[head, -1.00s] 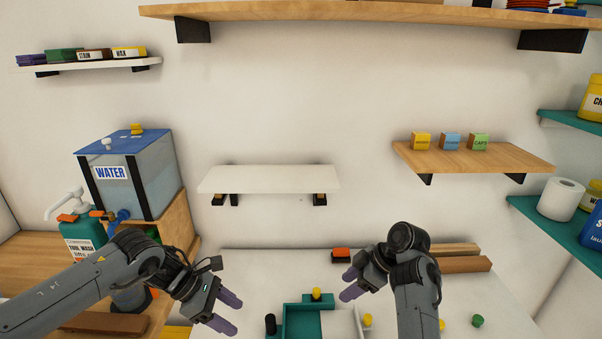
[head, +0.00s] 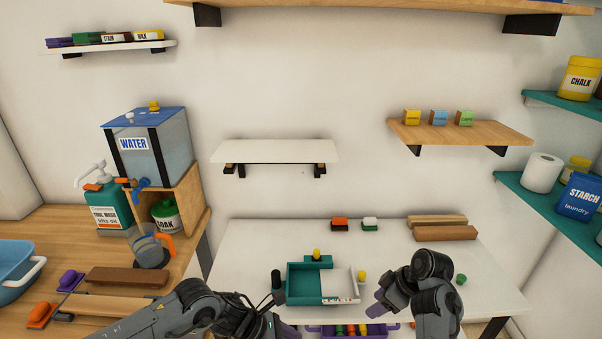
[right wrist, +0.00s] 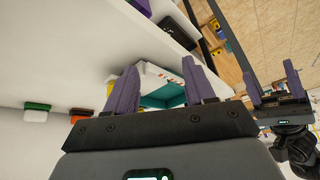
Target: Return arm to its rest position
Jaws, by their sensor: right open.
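My right gripper (head: 380,303) hangs over the right part of the white table in the head view. In the right wrist view its two purple fingers (right wrist: 158,88) stand well apart with nothing between them. My left gripper (head: 287,331) is low at the bottom edge of the head view, partly cut off, in front of the table. It also shows in the right wrist view (right wrist: 271,85), its fingers apart and empty. A teal and white open box (head: 305,297) with yellow knobs sits on the table between the arms, and shows behind my right fingers in the wrist view.
A purple bin (head: 387,333) with colourful items sits below the box. Brushes (head: 340,224) and wooden bars (head: 446,233) lie along the table's back. A water tank (head: 150,145), pitcher (head: 150,250) and blue basin (head: 14,268) are left. Wall shelves (head: 275,151) hang above.

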